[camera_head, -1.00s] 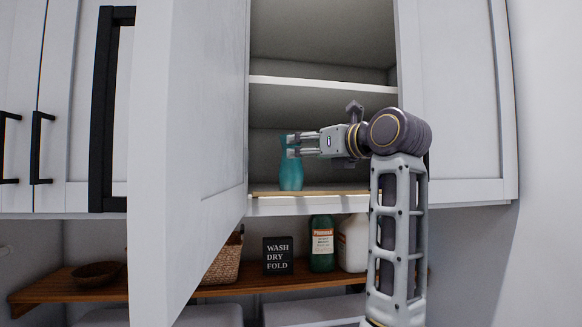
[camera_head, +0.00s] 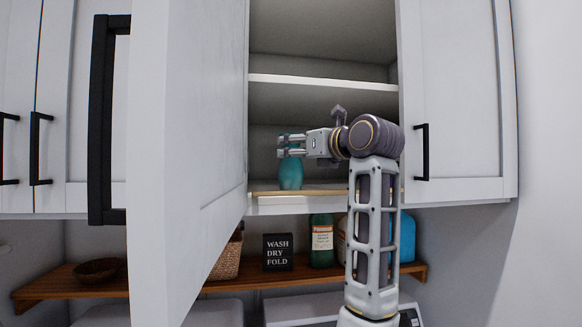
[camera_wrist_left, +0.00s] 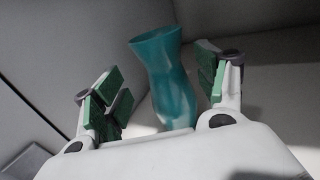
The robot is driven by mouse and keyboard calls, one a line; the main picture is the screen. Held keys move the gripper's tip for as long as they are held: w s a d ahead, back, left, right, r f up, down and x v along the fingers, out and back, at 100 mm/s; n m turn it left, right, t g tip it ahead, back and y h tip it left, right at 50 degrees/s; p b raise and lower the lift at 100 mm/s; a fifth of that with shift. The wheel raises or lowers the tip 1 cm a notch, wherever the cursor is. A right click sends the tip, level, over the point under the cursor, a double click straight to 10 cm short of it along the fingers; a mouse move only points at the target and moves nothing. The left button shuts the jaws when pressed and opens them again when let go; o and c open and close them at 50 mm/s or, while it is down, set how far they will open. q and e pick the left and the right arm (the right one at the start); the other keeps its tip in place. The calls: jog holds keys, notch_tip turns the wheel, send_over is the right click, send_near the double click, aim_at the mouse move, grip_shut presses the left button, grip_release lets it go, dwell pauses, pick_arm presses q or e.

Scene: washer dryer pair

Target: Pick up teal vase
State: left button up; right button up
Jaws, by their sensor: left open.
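The teal vase (camera_head: 291,173) stands upright on the bottom shelf of the open upper cabinet. My left gripper (camera_head: 289,146) is open at the vase's upper part, its fingers pointing left and crossing in front of the vase in the head view. In the left wrist view the vase (camera_wrist_left: 166,78) shows between the two spread green-padded fingers (camera_wrist_left: 160,92). Gaps show on both sides, so the fingers are not closed on it. The vase's lower end is hidden behind the gripper body there. My right gripper is not in view.
The open cabinet door (camera_head: 190,150) stands to the left of the vase. A shelf board (camera_head: 320,82) is above. On the wooden shelf (camera_head: 130,289) below are a basket (camera_head: 228,258), a black sign (camera_head: 277,252), a green bottle (camera_head: 321,241) and a blue container (camera_head: 407,238).

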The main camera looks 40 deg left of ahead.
aim_at(296, 147)
pick_arm(q)
jog(key=shift+w+p+x, duration=0.2)
jog(key=shift+p+x, duration=0.55)
jog(key=shift+x, duration=0.65)
jog(key=shift+w+a+r, duration=0.15)
jog(key=shift+w+a, duration=0.05)
jog(key=shift+a, duration=0.4)
jog(key=shift+w+a, duration=0.1)
jog(key=shift+a, duration=0.15)
jog(key=c, duration=1.3)
